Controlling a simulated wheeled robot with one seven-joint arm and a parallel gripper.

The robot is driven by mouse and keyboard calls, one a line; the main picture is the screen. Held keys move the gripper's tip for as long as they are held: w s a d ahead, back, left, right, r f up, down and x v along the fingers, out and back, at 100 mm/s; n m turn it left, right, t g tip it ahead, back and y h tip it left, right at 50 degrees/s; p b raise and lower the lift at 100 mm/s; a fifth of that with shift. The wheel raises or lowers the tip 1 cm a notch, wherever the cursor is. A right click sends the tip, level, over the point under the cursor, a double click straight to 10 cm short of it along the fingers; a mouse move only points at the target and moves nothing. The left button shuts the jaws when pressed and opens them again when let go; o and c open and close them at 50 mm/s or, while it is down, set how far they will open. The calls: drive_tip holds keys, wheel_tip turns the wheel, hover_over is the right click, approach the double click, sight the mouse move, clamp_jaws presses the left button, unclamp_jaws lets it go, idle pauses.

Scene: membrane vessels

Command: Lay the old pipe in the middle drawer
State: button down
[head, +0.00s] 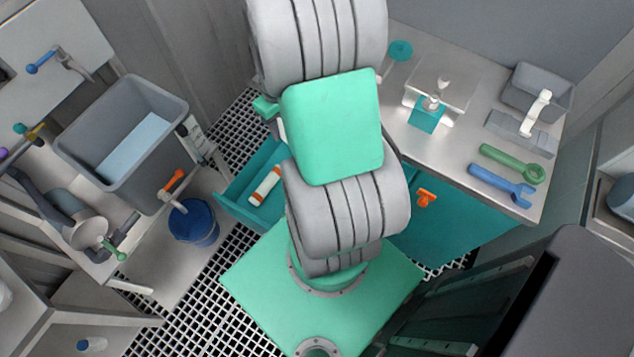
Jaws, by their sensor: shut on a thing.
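An open teal drawer (236,206) sticks out to the left of my arm; its right part is hidden behind the arm. I cannot tell from this view whether it is the middle one. A white pipe-like piece with orange-red bands (266,185) shows inside the drawer's outline, its upper right end close to my arm's edge. I cannot tell whether it rests on the drawer floor or whether it is the old pipe. My grey and green arm covers the middle of the view. My gripper is hidden behind it, and so is anything in its jaws.
The steel worktop (455,150) on the right holds a green wrench (512,163), a blue wrench (500,185) and a grey bin (538,92). Below it is a teal cabinet front with an orange handle (427,198). A blue bucket (193,223) and a grey sink (125,142) stand left.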

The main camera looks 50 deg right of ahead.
drive_tip(key=s+a+f+n+p, duration=0.2)
drive_tip(key=s+f+n, duration=0.1)
drive_tip(key=s+f, duration=1.75)
drive_tip(key=f+b, duration=0.3)
drive_tip(key=s+f+b, duration=0.1)
drive_tip(key=f+b, duration=0.5)
drive_tip(key=shift+s+d+f, duration=0.15)
drive_tip(key=shift+s+f, duration=0.1)
drive_tip(key=shift+s, duration=0.1)
drive_tip(key=shift+r, duration=0.2)
drive_tip(key=shift+f, duration=0.1)
drive_tip(key=c, duration=1.4)
unclamp_jaws()
drive_tip(key=shift+f, duration=0.1)
drive_tip(key=o, duration=0.5)
drive_tip(key=shift+c, duration=0.2)
